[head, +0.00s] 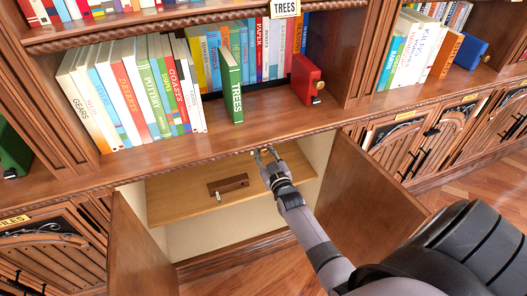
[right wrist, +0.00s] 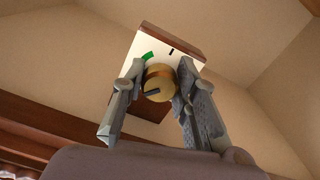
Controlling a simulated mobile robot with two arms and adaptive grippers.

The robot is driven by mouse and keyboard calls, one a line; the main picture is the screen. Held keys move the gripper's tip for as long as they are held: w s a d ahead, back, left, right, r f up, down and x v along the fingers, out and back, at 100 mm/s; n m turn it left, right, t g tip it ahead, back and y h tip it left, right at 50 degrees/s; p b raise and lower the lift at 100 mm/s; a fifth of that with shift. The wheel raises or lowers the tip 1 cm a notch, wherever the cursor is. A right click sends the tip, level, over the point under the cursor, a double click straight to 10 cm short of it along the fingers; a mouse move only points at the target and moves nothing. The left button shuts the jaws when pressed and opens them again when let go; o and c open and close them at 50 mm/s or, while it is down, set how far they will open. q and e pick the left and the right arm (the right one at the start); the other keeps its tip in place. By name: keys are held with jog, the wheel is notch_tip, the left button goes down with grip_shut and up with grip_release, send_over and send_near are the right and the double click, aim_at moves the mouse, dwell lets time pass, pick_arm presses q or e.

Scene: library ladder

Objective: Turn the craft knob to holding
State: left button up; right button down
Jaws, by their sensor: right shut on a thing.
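The craft knob (right wrist: 158,84) is a round brass knob with a dark pointer mark at its lower left. It sits on a cream plate (right wrist: 184,62) that has a green mark at upper left and a short black mark at upper right. My right gripper (right wrist: 160,80) has its two fingers shut on the knob, one on each side. In the head view my right gripper (head: 265,154) reaches under the shelf edge at the top of the open cabinet. The knob is hidden there. No lettering is readable on the plate. My left gripper is not in view.
Two open cabinet doors, left (head: 140,245) and right (head: 362,195), flank my right arm. A brown block (head: 228,185) lies on the cabinet's inner shelf (head: 175,200). Above, the bookshelf holds book rows, a green TREES book (head: 233,90) and a red box-like object (head: 307,80).

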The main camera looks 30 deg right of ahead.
jog(key=shift+m, duration=0.3)
jog(key=m, duration=1.3)
jog(key=shift+b, duration=0.3)
dwell(0.5)
jog(key=c, duration=1.2)
grip_release()
jog(key=shift+c, duration=0.2)
jog(key=shift+s+a, duration=0.1)
